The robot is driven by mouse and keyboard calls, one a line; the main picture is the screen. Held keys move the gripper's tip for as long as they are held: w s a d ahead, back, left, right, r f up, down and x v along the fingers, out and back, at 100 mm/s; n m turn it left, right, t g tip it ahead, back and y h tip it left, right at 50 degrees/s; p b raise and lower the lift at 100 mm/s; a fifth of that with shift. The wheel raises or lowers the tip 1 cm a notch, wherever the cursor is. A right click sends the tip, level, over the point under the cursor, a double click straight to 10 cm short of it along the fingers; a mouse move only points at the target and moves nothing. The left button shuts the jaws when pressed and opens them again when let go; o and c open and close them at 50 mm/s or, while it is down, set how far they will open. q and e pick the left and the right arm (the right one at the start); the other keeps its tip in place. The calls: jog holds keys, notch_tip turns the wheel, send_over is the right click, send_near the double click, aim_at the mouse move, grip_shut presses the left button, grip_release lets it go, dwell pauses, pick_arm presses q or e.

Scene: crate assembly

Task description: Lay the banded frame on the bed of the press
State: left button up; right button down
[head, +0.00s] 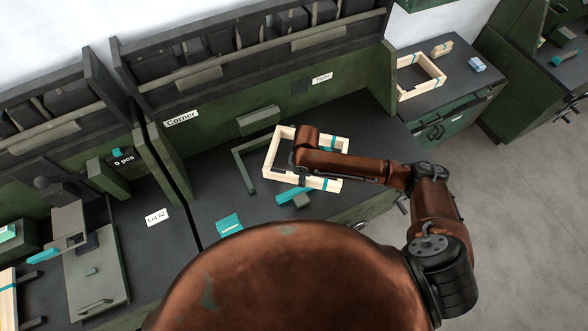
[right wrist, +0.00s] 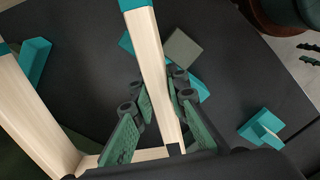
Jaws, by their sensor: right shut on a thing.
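My right gripper (head: 300,180) is shut on one side bar of the frame. In the right wrist view the bar (right wrist: 148,55) runs between the two green-padded fingers (right wrist: 163,118). Whether the frame touches the bench is hard to tell. A grey-green device with a plate and handle (head: 98,268) stands at the left; I cannot tell whether it is the press. My left gripper is not in view.
Teal pieces (head: 229,224) lie near the bench's front edge, and another (head: 295,198) is close below the frame. A second wooden frame (head: 432,68) and a small blue block (head: 477,64) rest on the right-hand bench. A green divider separates the benches.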

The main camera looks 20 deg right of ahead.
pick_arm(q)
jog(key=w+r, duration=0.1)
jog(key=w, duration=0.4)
pick_arm(e)
jog(key=w+f+n, duration=0.1)
jog(key=n, duration=0.1)
jog(key=w+a+f+n, duration=0.1)
jog(key=w+n, duration=0.1)
jog(key=n, duration=0.1)
jog(key=w+a+f+n, duration=0.1)
jog(key=w+n, duration=0.1)
jog(key=shift+w+f+b, duration=0.1)
jog(key=shift+b, duration=0.3)
notch_tip(320, 180, down, 3)
jog(key=b, duration=0.3)
jog(key=shift+f, duration=0.1)
jog(key=shift+f+b, duration=0.35)
jog(key=shift+f, duration=0.2)
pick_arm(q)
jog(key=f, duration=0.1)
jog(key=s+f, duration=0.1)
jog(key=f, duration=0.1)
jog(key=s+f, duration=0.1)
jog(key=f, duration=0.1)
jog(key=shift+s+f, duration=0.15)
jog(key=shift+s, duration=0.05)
pick_arm(e)
jog(key=shift+f, duration=0.25)
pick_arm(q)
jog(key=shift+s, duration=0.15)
